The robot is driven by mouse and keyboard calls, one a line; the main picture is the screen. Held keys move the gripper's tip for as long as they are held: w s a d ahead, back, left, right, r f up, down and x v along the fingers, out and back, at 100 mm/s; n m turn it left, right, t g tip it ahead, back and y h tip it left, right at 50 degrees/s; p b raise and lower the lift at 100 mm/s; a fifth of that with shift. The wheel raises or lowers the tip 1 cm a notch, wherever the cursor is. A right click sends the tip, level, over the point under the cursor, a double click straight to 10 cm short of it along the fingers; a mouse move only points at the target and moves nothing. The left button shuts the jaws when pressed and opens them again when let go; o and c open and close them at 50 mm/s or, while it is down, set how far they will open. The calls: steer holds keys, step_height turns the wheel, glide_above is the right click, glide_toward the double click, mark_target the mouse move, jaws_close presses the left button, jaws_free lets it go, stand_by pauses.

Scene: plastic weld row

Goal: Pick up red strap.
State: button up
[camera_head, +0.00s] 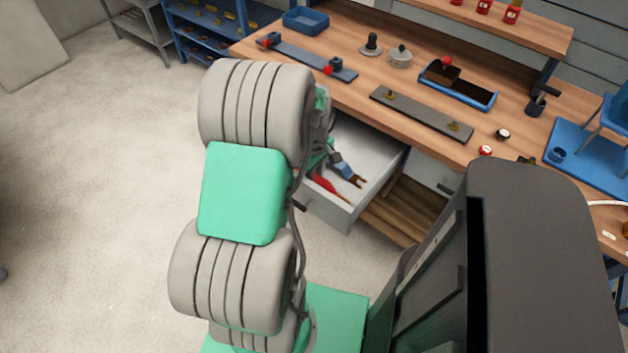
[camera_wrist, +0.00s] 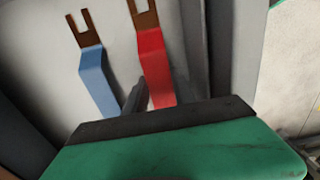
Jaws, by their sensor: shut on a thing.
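The red strap (camera_wrist: 153,62), with a brown forked end, lies in the open drawer (camera_head: 338,212). It also shows in the head view (camera_head: 329,188). In the wrist view my gripper (camera_wrist: 158,92) is shut on the red strap; a dark finger shows along its left side. The strap's near end is hidden behind my gripper's green and black body. In the head view my arm covers most of the gripper. A blue strap (camera_wrist: 96,75) with a similar forked end lies just left of the red one in the wrist view, apart from it.
The drawer's walls stand close around the straps. The wooden bench (camera_head: 385,88) above it carries a grey bar (camera_head: 420,113), a blue tray (camera_head: 478,98) and several small parts. A blue mat (camera_head: 590,160) lies at the right. Open floor lies to the left.

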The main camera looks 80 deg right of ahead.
jaws_close()
steer(key=shift+r, duration=0.15)
